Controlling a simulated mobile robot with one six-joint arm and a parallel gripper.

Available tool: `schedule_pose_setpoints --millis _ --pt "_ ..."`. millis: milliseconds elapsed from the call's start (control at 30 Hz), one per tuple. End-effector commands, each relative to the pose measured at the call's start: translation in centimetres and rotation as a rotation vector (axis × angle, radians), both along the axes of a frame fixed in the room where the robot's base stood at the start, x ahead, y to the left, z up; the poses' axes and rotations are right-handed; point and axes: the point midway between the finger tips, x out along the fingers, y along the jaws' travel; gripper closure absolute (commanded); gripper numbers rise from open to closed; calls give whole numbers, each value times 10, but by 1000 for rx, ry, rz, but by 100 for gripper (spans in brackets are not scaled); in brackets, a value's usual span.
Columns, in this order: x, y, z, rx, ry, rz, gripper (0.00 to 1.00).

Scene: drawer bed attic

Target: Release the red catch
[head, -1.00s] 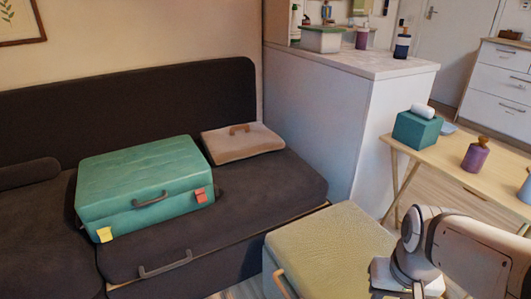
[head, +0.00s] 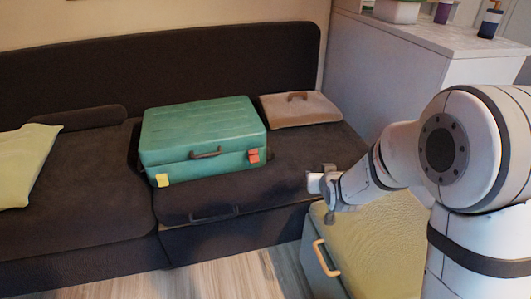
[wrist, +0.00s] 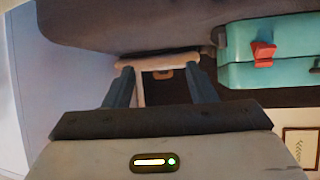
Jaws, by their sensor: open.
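The teal case (head: 200,128) lies closed on the dark sofa. The red catch (head: 253,156) is on its front at the right end. In the wrist view the red catch (wrist: 263,53) is at the upper right on the case front (wrist: 235,50), outside the space between my fingers. My gripper (head: 318,180) is to the right of the red catch in the head view, apart from it. In the wrist view my gripper (wrist: 162,82) is open with nothing between its fingers.
A yellow catch (head: 162,180) is on the case's left front. A tan flat case (head: 300,108) lies behind on the sofa. A yellow-green topped box (head: 385,240) stands below my arm. A pale cushion (head: 25,165) is at the left. A counter (head: 420,65) stands behind my arm.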

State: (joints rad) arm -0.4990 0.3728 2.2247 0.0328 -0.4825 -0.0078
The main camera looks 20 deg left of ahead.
Motion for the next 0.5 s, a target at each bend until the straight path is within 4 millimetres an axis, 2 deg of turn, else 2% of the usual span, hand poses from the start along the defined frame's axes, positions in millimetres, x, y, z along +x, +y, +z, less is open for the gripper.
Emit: schedule_pose_setpoints --millis 33,100,200,333,500 --pt "1 33 -12 29 -56 44 49" --pt "2 71 -20 84 -151 93 49" --pt "-6 116 -29 159 -269 151 49" --pt "-22 155 -37 238 -377 205 49" --pt "-33 177 -41 293 -447 237 49"
